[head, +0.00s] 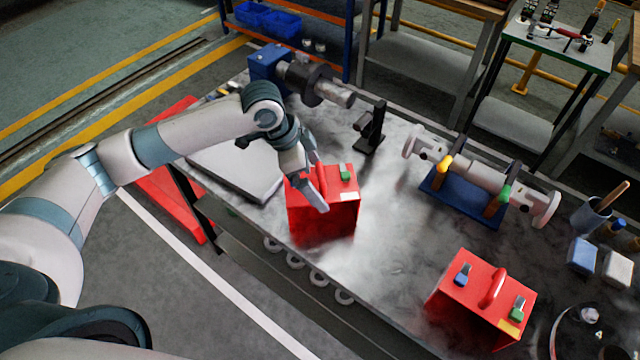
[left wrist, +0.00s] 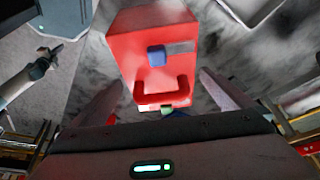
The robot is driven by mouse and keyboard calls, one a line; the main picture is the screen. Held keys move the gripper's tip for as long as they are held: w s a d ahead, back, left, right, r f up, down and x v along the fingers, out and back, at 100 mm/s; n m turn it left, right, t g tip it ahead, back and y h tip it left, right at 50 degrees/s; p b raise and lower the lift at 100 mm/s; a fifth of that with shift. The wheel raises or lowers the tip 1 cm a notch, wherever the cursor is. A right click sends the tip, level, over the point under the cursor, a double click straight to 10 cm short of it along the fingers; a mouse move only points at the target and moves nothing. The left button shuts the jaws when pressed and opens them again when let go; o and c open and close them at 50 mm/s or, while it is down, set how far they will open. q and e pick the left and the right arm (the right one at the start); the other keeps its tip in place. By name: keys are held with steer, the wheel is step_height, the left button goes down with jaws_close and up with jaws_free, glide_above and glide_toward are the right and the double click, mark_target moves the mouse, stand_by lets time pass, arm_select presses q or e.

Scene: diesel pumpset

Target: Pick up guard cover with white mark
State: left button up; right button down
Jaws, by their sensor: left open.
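The red guard cover with a white mark (head: 325,212) stands upright on the bench, left of centre. Its white patch is on the near right edge beside a green block. In the left wrist view the cover (left wrist: 155,28) shows a red handle, a blue block and part of the green block. My left gripper (head: 312,185) is right over its top. Its fingers are open on either side of the handle end, holding nothing. They also show in the left wrist view (left wrist: 160,78). What seems to be my right arm shows small at the left of that view; its jaws are unclear.
A second red cover (head: 483,300) with a yellow mark stands at the front right. A grey flat case (head: 235,170) lies left of the first cover. A black stand (head: 372,130) and a shaft on a blue cradle (head: 460,200) stand behind. Bare bench lies between the covers.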

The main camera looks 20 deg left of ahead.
arm_select(q)
steer(key=shift+c, duration=0.3)
steer(key=shift+w+r, duration=0.1)
steer(key=c, duration=1.9)
steer(key=shift+r, duration=0.1)
steer(key=shift+r+b, duration=0.35)
steer(key=shift+r, duration=0.15)
steer(key=r, duration=0.1)
steer(key=d+r+b, duration=0.1)
steer(key=r, duration=0.1)
steer(key=shift+r, duration=0.1)
steer(key=shift+s+d+r+b, duration=0.6)
steer(key=shift+d+r, duration=0.5)
steer(key=shift+d, duration=0.6)
steer(key=shift+s+d+r+b, duration=0.45)
steer(key=shift+s+d+r, duration=0.25)
steer(key=shift+d+r, duration=0.7)
steer(key=shift+s+d+r+b, duration=0.5)
steer(key=shift+s+d+r, duration=0.25)
steer(key=shift+d, duration=1.2)
steer(key=shift+w, duration=0.1)
